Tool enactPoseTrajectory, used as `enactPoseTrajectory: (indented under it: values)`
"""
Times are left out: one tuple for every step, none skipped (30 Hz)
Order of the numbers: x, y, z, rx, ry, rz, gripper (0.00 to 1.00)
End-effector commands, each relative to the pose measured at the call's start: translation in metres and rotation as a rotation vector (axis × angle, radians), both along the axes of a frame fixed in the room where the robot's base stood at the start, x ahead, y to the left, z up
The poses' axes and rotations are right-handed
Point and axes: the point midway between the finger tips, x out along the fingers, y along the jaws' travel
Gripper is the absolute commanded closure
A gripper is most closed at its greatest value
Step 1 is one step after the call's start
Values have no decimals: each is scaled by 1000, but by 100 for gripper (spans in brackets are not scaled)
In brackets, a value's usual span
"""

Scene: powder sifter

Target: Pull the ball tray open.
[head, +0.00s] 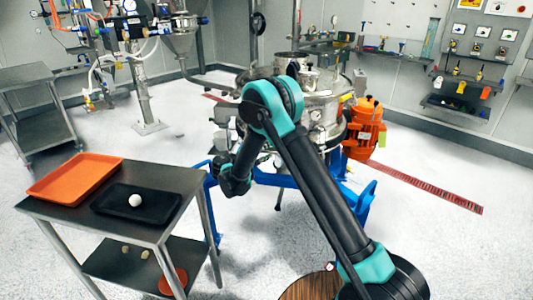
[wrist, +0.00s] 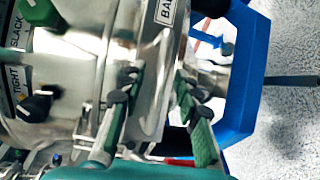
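The steel sifter (head: 323,95) stands ahead, partly hidden by my arm. In the wrist view its steel housing (wrist: 70,60) fills the left and middle. A white label (wrist: 166,10) starting with "BA" is cut off at the top edge; I cannot make out the ball tray's outline or whether it is open. My gripper (wrist: 157,82) has its two green-padded fingers apart, close in front of the steel housing. Steel shows between the fingers; contact cannot be told. In the head view the fingers are hidden behind my wrist.
A black knob (wrist: 38,104) beside "SLACK" and "TIGHT" marks is left of the fingers. A blue frame (wrist: 240,75) is at right. A side table (head: 165,228) carries an orange tray (head: 75,177) and a black tray (head: 115,209) with a white ball (head: 135,200). Floor right is clear.

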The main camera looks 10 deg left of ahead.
Motion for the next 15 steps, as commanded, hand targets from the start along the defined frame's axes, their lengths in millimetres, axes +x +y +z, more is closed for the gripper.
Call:
enactPoseTrajectory:
  values:
    - [0, 0, 0, 0, 0, 0, 67]
    - [0, 0, 0, 0, 0, 0, 67]
    - [0, 0, 0, 0, 0, 0, 72]
    - [0, 0, 0, 0, 0, 0, 76]
    - [0, 0, 0, 0, 0, 0, 80]
    - [0, 0, 0, 0, 0, 0, 85]
    - [0, 0, 0, 0, 0, 0, 88]
    - [0, 0, 0, 0, 0, 0, 92]
    - [0, 0, 0, 0, 0, 0, 97]
    - [0, 0, 0, 0, 0, 0, 100]
    - [0, 0, 0, 0, 0, 0, 100]
    - [0, 0, 0, 0, 0, 0, 100]
    - [0, 0, 0, 0, 0, 0, 100]
    - [0, 0, 0, 0, 0, 0, 100]
    - [0, 0, 0, 0, 0, 0, 100]
